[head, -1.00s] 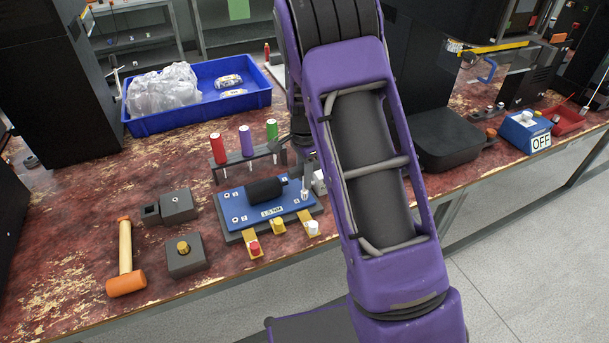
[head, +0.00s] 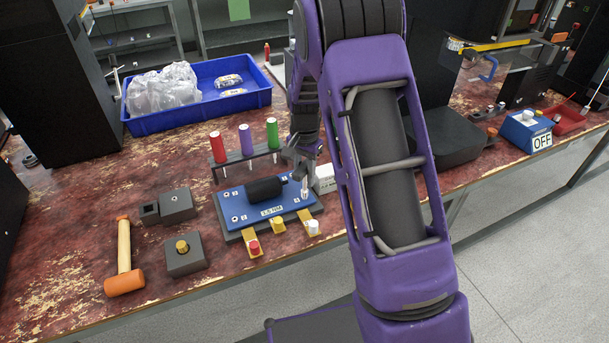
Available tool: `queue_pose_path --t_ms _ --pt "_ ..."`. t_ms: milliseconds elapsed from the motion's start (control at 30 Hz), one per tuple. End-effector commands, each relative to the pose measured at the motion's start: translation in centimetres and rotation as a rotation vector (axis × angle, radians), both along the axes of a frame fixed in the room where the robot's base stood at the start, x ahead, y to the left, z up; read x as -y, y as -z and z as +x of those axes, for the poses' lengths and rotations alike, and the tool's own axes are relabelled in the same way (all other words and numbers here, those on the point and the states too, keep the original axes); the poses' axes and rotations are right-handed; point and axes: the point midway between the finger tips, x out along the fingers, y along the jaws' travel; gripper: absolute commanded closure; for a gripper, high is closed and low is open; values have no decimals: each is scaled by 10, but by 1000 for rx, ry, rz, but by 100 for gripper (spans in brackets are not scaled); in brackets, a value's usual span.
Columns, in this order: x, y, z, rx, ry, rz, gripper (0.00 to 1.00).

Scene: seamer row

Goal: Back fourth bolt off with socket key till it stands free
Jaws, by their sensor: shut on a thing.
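The blue plate (head: 243,206) lies on a grey base on the bench, with bolts at its corners, a black cylinder (head: 264,190) in its middle and a "1.5 NM" label. My gripper (head: 301,170) is above the plate's right end, pointing down. It is shut on the silver socket key (head: 305,190), which stands about upright at the plate's right side. The key and my fingers hide the bolt under it. I cannot tell how far that bolt stands out. Two bolts show at the plate's left end (head: 227,218).
A rack with red, purple (head: 246,140) and green handled drivers stands behind the plate. A white box (head: 325,178) is close right of my gripper. Yellow holders (head: 278,225) with coloured knobs sit in front. A mallet (head: 125,262) and grey blocks (head: 185,254) lie left.

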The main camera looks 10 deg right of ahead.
Motion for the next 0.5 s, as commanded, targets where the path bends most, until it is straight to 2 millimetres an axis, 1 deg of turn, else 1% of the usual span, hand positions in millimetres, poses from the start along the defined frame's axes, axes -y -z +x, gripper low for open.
queue_pose_path --t_ms 33,133,400,500 --pt "2 3 -2 -6 -50 -1 100" --pt "2 3 -2 -7 -117 -2 100" --pt "2 3 -3 -8 -133 -2 100" --pt "3 4 -3 -8 -210 -2 100"
